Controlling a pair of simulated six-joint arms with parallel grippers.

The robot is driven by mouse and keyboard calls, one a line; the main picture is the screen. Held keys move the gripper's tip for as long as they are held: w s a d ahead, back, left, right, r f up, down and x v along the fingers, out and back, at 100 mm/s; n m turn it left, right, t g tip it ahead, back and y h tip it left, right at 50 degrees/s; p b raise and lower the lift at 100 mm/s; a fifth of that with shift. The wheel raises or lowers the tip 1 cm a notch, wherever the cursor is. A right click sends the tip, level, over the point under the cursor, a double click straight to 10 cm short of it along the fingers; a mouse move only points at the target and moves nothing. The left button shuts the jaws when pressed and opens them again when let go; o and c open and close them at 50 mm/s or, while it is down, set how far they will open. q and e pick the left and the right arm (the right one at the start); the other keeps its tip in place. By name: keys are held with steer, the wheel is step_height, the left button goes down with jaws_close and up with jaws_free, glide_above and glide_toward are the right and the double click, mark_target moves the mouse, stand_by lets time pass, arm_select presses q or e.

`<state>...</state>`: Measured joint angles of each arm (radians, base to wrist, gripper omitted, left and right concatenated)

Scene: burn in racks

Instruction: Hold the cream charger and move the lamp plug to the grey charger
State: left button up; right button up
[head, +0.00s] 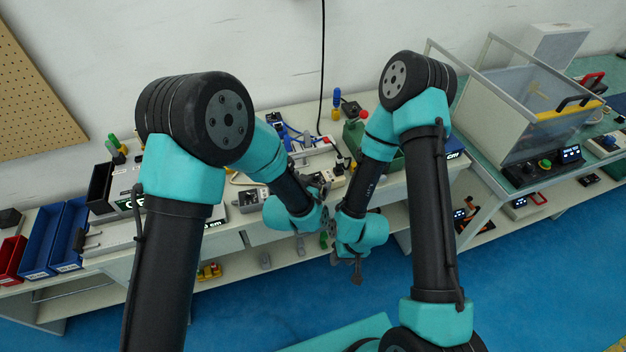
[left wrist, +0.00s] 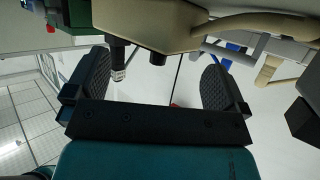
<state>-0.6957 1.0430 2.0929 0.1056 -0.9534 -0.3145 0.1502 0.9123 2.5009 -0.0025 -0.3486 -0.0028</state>
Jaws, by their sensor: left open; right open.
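A cream charger body (left wrist: 185,24) fills the upper middle of the left wrist view, with a cable or spout reaching right. A cream block (head: 338,171) on the bench in the head view appears to be the same charger. My left gripper (head: 322,182) is open beside it; its two dark pads (left wrist: 158,84) stand apart with nothing clamped between them. A black cylinder with a metal tip (left wrist: 118,62) hangs near the left pad; I cannot tell whether it is the lamp plug. My right gripper (head: 356,270) is open and empty, below the bench front. I cannot single out the grey charger.
Blue bins (head: 70,235) and a red bin (head: 12,258) stand at the bench's left end. A clear-walled enclosure (head: 530,105) stands at right. A black cable (head: 322,60) hangs down the wall.

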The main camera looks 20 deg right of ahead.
arm_select(q)
steer(key=shift+x, duration=0.95)
stand_by(0.6)
steer(key=shift+c, duration=0.2)
steer(key=c, duration=1)
stand_by(0.8)
